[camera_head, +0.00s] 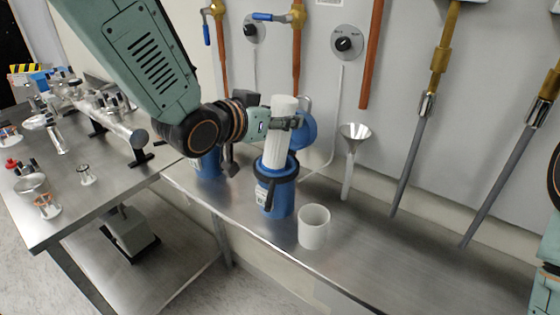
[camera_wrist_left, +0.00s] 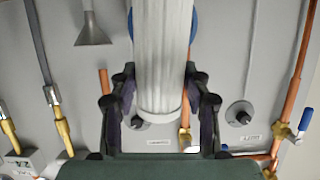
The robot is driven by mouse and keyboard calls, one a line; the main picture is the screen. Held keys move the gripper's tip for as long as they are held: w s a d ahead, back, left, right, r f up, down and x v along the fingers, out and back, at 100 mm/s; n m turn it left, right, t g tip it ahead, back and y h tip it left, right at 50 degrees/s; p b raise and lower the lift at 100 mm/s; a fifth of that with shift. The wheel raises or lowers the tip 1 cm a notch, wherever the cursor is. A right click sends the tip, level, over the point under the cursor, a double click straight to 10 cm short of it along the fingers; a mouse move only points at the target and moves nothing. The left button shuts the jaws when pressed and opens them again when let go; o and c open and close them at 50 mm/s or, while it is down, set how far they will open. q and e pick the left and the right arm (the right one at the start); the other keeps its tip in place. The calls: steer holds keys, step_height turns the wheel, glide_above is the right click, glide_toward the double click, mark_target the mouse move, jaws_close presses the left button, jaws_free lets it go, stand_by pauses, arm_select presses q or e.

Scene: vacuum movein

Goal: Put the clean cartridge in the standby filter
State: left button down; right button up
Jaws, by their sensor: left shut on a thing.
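My left gripper (camera_head: 284,122) is shut on a white ribbed cartridge (camera_head: 277,148) near its upper end. In the left wrist view the cartridge (camera_wrist_left: 162,50) stands between the two dark fingers of the gripper (camera_wrist_left: 160,88). In the head view it is nearly upright, slightly tilted. Its lower end meets the open top of a blue filter housing (camera_head: 275,198) with a dark collar; I cannot tell how far it is inside. A second blue housing (camera_head: 208,166) is partly hidden behind my left arm. My right gripper is out of view.
A white cup (camera_head: 313,228) stands on the steel bench just right of the front housing. A funnel (camera_head: 354,135) hangs by the wall. Copper pipes (camera_head: 371,60), valves and dials (camera_head: 346,43) line the wall. A side table (camera_head: 110,185) holds fittings. The bench's right part is clear.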

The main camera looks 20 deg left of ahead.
mark_target(268, 157)
arm_select(q)
steer(key=shift+g, duration=0.4)
steer(key=f, duration=0.2)
steer(key=s+f, duration=0.1)
steer(key=f, duration=0.1)
steer(key=shift+f, duration=0.1)
steer(key=shift+s+a+f+b, duration=0.1)
steer(key=shift+a+f+b, duration=0.25)
steer(key=shift+f, duration=0.5)
step_height(268, 157, down, 3)
steer(key=shift+d+f+b, duration=0.1)
steer(key=shift+f+b, duration=0.05)
steer(key=shift+b, duration=0.15)
steer(key=c, duration=1.1)
jaws_free()
steer(key=o, duration=0.4)
steer(key=shift+w, duration=0.2)
steer(key=shift+o, duration=0.2)
steer(key=shift+r, duration=0.2)
